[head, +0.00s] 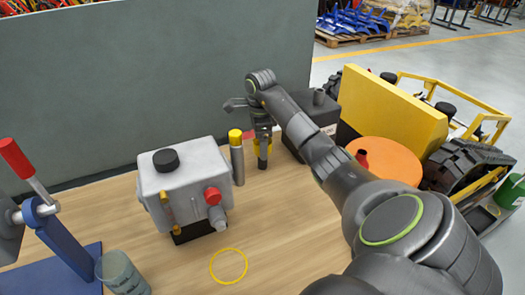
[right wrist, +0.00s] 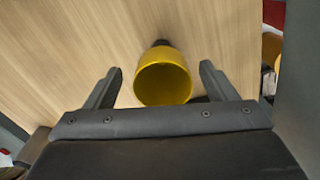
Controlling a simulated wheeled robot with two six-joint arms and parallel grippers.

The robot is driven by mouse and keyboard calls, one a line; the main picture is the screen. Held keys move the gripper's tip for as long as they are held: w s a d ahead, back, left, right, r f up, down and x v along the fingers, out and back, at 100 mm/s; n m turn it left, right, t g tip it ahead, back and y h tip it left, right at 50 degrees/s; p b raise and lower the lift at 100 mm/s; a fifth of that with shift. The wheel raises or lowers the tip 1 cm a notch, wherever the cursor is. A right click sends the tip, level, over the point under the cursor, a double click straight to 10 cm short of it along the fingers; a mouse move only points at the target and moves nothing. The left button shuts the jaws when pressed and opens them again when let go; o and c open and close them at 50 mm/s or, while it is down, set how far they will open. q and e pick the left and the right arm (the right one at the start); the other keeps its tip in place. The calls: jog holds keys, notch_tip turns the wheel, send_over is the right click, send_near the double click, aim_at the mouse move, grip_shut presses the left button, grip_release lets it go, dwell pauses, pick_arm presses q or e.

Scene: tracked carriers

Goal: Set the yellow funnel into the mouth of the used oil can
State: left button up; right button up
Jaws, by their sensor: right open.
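The yellow funnel (head: 256,146) stands on the wooden bench, partly hidden behind my right gripper (head: 263,150). In the right wrist view, the funnel (right wrist: 163,84) shows its wide round mouth between the two fingers of my right gripper (right wrist: 162,72). The fingers are open, with a gap visible on each side of it. A dark can with a short round neck (head: 319,97), likely the used oil can, stands on the bench to the right of the gripper, partly hidden by my right arm. My left gripper is not in view.
A grey machine housing (head: 183,185), a glass beaker (head: 122,274) and a red-handled blue tool (head: 66,245) are further left. A yellow ring (head: 229,266) lies in front. A tracked carrier (head: 400,115) stands right.

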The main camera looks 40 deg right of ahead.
jog(key=f, duration=0.4)
jog(key=shift+d+f+p, duration=0.2)
jog(key=shift+f+p, duration=0.15)
jog(key=shift+p, duration=0.05)
jog(key=c, duration=1)
